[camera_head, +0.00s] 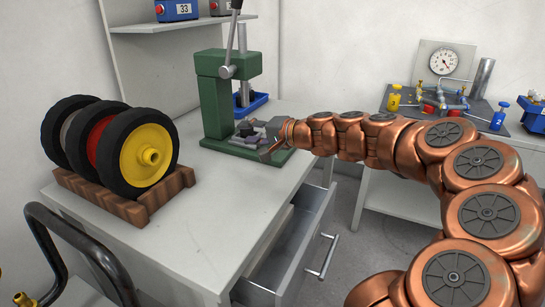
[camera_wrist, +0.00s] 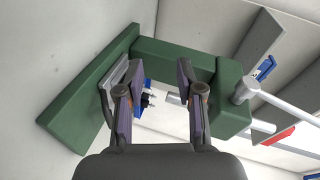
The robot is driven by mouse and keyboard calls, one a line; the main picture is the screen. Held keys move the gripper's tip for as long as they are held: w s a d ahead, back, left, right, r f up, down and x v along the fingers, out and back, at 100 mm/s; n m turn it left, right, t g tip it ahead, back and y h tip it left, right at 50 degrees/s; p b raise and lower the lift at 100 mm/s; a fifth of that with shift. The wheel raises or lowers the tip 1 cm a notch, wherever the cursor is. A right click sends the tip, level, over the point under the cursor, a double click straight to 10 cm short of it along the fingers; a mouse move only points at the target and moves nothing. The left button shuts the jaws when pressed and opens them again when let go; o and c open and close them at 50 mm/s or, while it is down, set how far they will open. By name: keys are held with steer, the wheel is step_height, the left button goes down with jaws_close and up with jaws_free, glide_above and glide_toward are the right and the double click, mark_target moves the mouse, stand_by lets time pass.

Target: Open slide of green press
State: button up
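The green press (camera_head: 215,95) stands upright on the grey table, with its lever at the top. Its grey metal slide (camera_head: 245,133) is low on the green base, partly hidden by my gripper (camera_head: 265,143). My gripper is at the front right of the press base. In the wrist view the press (camera_wrist: 160,48) appears turned on its side, its base at the left. My gripper (camera_wrist: 158,80) shows two fingers spread apart with a gap between them. A grey metal part (camera_wrist: 118,75) of the press is close to the left finger; I cannot tell whether they touch.
A wooden rack (camera_head: 130,205) with several wheels, the front one yellow (camera_head: 148,155), stands on the table's left. An open drawer (camera_head: 295,235) juts out at the table's right. The table's front is clear.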

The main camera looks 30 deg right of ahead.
steer(key=d+f+m+h+b, duration=0.1)
steer(key=d+f, duration=0.1)
steer(key=d, duration=0.2)
steer(key=d+f+m+t+h+b, duration=0.1)
steer(key=d+f+m, duration=0.1)
steer(key=d, duration=0.2)
steer(key=d+f+m+t+h+b, duration=0.1)
steer(key=d+f, duration=0.1)
steer(key=d, duration=0.3)
steer(key=shift+w+f+m+h, duration=0.3)
steer(key=shift+f, duration=0.1)
steer(key=shift+x, duration=3.8)
steer(key=shift+r, duration=0.1)
jaws_close()
